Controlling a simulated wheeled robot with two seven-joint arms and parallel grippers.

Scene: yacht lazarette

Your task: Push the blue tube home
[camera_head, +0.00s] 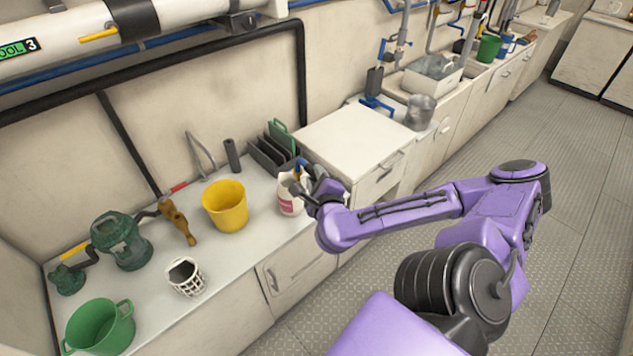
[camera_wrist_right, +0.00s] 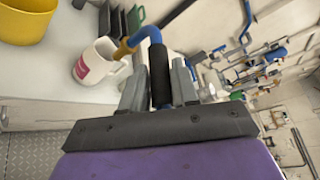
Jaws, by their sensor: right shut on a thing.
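The blue tube (camera_wrist_right: 153,36) is bent, with a black sleeve (camera_wrist_right: 159,75) on its straight part and a brass-coloured end (camera_wrist_right: 122,49). My right gripper (camera_wrist_right: 158,88) is shut on the sleeve, with one grey finger on each side. The brass end points at the white jug (camera_wrist_right: 97,62) with a pink label; whether they touch I cannot tell. In the head view the right gripper (camera_head: 308,187) is at the right side of the jug (camera_head: 289,203), partly covering it. A small bit of the blue tube (camera_head: 301,168) shows above the jug. My left gripper is out of view.
A yellow bucket (camera_head: 225,206) stands left of the jug. A dark slotted rack (camera_head: 272,153) with a green board is behind it. A raised white cabinet (camera_head: 350,137) is to the right. A white basket (camera_head: 185,277) and green bucket (camera_head: 102,328) stand at the left.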

